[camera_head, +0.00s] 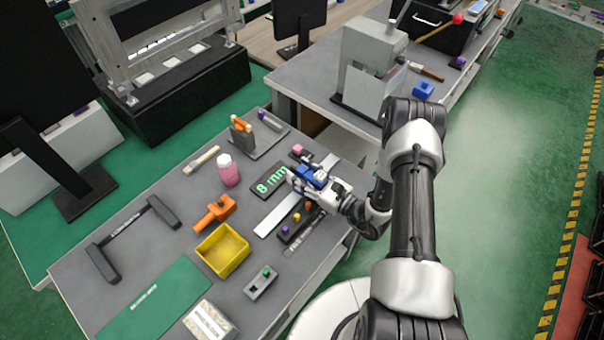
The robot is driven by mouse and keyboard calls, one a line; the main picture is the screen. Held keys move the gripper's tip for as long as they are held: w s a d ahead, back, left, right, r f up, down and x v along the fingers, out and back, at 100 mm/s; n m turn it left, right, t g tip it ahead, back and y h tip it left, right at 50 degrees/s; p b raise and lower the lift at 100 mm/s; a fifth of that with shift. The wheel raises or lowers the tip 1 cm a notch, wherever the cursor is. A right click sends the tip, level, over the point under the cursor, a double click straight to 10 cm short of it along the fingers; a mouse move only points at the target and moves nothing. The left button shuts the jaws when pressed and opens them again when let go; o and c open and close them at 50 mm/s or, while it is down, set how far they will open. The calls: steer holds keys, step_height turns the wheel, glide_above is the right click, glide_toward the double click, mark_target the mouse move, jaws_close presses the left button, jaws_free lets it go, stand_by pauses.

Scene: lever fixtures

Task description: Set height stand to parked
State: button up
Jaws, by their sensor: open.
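My gripper (302,182) is open at the right side of the grey bench, reached in from the right. A blue block-like part (312,177) shows right at my gripper; I cannot tell whether it lies between the fingers or behind them. I cannot tell for certain which part is the height stand; my gripper hides part of this area, and no lever position can be read.
A dark block with purple and orange knobs (297,227) lies just below my gripper. A pink block (298,150) is behind it. A pink bottle (228,170), orange tool (216,212), yellow bin (222,251) and grey switch box (261,282) stand left and in front.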

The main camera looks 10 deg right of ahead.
steer(key=shift+c, duration=0.5)
jaws_close()
stand_by(0.3)
